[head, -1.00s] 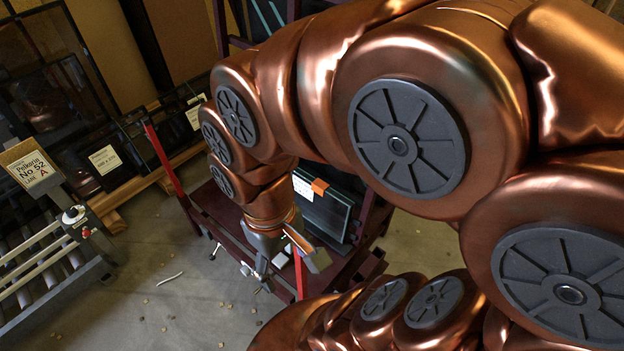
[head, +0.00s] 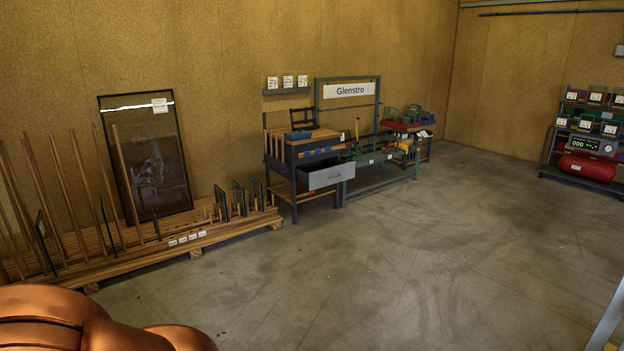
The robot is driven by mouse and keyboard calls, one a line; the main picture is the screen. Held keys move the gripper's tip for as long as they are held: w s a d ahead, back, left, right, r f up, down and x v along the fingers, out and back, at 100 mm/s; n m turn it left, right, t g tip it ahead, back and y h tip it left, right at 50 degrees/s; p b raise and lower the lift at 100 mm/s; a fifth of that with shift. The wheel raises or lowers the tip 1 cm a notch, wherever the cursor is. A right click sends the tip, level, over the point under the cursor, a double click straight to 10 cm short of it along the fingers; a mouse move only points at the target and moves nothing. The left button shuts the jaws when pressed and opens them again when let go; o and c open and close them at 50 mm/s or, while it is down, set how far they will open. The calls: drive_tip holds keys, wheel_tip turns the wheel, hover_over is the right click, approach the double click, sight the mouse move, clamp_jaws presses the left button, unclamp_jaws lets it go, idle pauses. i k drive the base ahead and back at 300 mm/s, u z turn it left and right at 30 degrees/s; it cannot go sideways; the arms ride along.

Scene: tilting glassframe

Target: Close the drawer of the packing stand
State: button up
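The packing stand, seemingly the wood-topped bench with dark legs (head: 293,185), stands against the back wall, left of the middle of the head view. Its drawer (head: 331,176) has a light grey front and stands pulled out toward the room. The drawer's inside is mostly hidden behind its front and dark side. My gripper is not in view. Only copper parts of my arm show at the lower left, far from the stand.
A low wooden rack (head: 160,250) with upright slats and panes lies left of the stand. A green-grey workbench (head: 385,172) adjoins it on the right. Shelves (head: 590,125) with a red tank (head: 588,167) stand far right. The concrete floor (head: 400,270) in front is open.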

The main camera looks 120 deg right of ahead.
sight(322, 173)
drive_tip(key=z, duration=1)
drive_tip(key=k, duration=1.25)
drive_tip(key=z, duration=1.65)
drive_tip(key=i, duration=0.65)
drive_tip(key=z, duration=1.4)
drive_tip(key=i, duration=1.85)
drive_tip(key=z, duration=0.35)
drive_tip(key=i, duration=2.15)
drive_tip(key=u, duration=1.05)
drive_tip(key=i, duration=1.1)
drive_tip(key=u, duration=0.55)
